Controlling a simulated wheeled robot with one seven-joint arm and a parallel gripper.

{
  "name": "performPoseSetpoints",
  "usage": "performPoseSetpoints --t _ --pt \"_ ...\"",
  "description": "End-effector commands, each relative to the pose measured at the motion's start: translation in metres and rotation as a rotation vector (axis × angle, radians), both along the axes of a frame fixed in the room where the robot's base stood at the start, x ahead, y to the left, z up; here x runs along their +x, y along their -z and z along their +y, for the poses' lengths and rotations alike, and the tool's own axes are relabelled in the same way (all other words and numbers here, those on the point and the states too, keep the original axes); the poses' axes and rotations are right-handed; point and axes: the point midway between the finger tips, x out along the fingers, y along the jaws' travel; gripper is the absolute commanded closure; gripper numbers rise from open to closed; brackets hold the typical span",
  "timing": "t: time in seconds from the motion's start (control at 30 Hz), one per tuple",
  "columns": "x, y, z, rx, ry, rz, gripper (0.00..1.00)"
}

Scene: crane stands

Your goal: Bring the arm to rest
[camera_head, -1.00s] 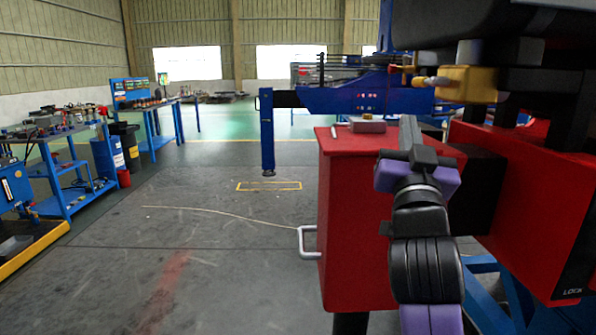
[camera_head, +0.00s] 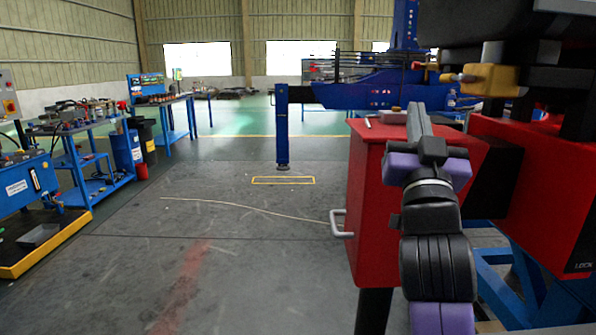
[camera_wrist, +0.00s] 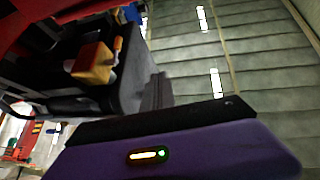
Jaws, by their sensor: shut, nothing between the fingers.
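My gripper (camera_head: 420,122) is at the right of the head view, at the end of my purple and black arm. Its dark fingers point up and away, together with no gap showing, and hold nothing. In the picture it overlaps the right side of a red cabinet (camera_head: 372,210); whether it touches the cabinet cannot be told. In the wrist view the dark fingers (camera_wrist: 157,92) rise above the purple gripper body, with the roof and wall panels behind.
The red cabinet has a silver handle (camera_head: 338,224) and a small box (camera_head: 392,117) on top. A red machine with a yellow block (camera_head: 492,79) stands close at right. A blue outrigger leg (camera_head: 282,128) stands behind. Blue workbenches (camera_head: 80,165) line the left.

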Motion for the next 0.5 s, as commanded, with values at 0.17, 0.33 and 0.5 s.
performPoseSetpoints --t 0.17,0.33,0.5 --pt "-0.013 -0.007 0.007 -0.029 -0.022 -0.045 1.00" --pt "-0.025 0.008 0.014 -0.057 -0.043 -0.056 1.00" --pt "-0.037 0.033 0.019 -0.081 -0.064 -0.052 1.00"
